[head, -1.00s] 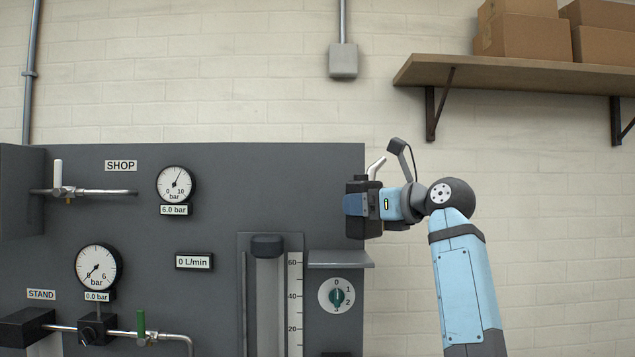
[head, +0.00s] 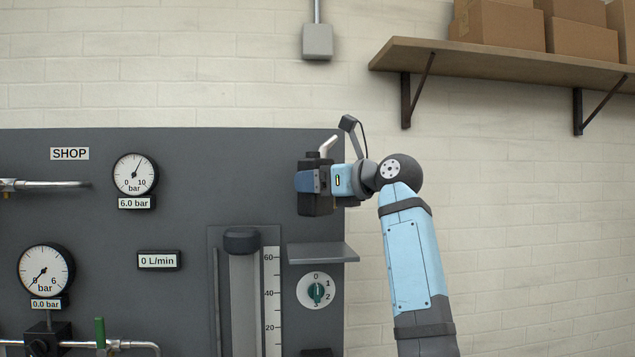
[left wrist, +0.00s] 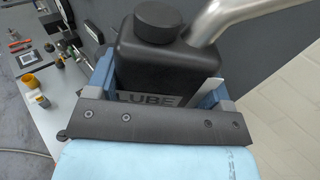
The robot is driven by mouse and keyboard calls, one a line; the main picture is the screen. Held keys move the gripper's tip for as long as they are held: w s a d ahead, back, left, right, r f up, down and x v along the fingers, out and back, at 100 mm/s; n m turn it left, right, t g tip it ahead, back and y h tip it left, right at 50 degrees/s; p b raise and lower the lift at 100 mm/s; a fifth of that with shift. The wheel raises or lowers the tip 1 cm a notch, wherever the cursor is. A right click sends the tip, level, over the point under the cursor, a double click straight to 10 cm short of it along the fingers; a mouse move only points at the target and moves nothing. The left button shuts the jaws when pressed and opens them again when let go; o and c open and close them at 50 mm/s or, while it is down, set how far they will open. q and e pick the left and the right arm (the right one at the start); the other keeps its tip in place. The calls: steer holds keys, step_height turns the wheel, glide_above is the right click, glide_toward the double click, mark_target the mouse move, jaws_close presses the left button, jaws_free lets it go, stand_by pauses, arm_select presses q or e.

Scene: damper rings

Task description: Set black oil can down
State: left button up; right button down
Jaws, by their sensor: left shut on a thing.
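The black oil can (head: 316,205) is upright, with a bent metal spout (head: 328,146) at its top. My left gripper (head: 310,182) is shut on the can's body. In the head view the can appears over the small grey shelf (head: 322,253) on the panel, with a visible gap below it. In the left wrist view the can (left wrist: 150,62) sits between the two blue fingers, and its LUBE label is partly hidden by my gripper. My right gripper is not in view.
The grey panel (head: 220,170) carries gauges, pipes and a flow tube (head: 242,290) left of the shelf. A wooden wall shelf (head: 500,65) with boxes is at upper right. The small shelf's visible top is clear.

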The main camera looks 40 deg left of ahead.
mark_target(326, 208)
arm_select(q)
steer(key=shift+f, duration=0.1)
steer(key=shift+a+f+b, duration=0.1)
steer(key=shift+f+b, duration=0.05)
steer(key=shift+b, duration=0.15)
step_height(326, 208, down, 3)
steer(key=shift+f+b, duration=0.1)
steer(key=shift+b, duration=1.15)
steer(key=shift+f+b, duration=0.5)
steer(key=shift+f, duration=0.2)
